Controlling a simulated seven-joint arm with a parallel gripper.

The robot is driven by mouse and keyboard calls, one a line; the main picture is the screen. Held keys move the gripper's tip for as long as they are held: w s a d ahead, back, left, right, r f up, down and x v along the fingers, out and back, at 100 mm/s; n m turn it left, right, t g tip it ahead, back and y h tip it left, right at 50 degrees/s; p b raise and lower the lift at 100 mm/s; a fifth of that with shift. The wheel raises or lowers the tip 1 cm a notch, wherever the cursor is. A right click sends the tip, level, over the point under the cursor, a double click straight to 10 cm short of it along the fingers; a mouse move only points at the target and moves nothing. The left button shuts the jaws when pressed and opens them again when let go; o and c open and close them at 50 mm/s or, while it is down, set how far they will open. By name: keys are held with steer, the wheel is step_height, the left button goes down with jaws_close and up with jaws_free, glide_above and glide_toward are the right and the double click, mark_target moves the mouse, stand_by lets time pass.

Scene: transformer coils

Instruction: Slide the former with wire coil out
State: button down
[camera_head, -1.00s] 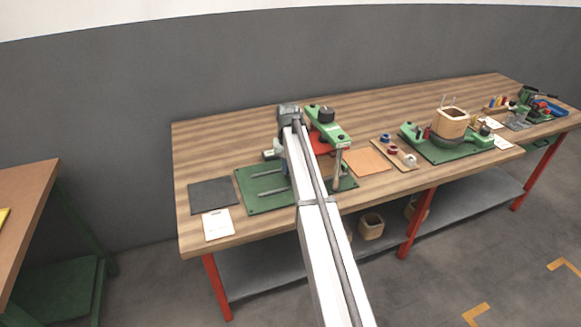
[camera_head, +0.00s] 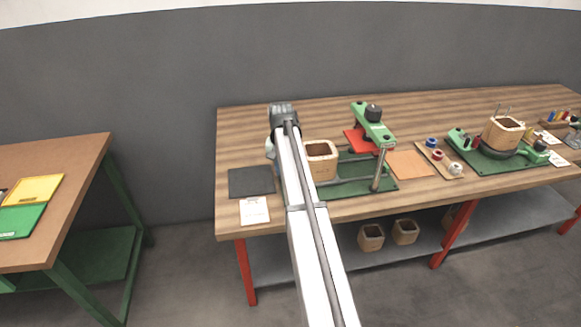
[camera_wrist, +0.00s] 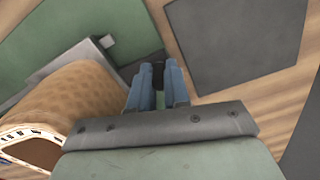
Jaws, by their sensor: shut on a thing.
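The former with wire coil (camera_head: 322,162) is a tan, hollow, box-shaped piece standing upright over the green base plate (camera_head: 345,188), left of the fixture's green top arm (camera_head: 372,126). It also shows at the left of the wrist view (camera_wrist: 75,100). My gripper (camera_wrist: 158,77) has its blue fingers closed around a small dark handle (camera_wrist: 158,70), beside the former. A grey metal piece (camera_wrist: 95,45) lies between the former and the green plate. In the head view my arm hides the fingertips and the handle.
A dark mat (camera_head: 250,182) and a white card (camera_head: 255,211) lie left of the plate. An orange sheet (camera_head: 410,164) and a tray with spools (camera_head: 440,160) are to the right. Another green fixture holding a former (camera_head: 502,133) stands farther right. The back of the table is clear.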

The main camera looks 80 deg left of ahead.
steer(key=shift+s, duration=0.1)
steer(key=c, duration=1.1)
jaws_free()
step_height(320, 180, up, 14)
steer(key=shift+f, duration=0.1)
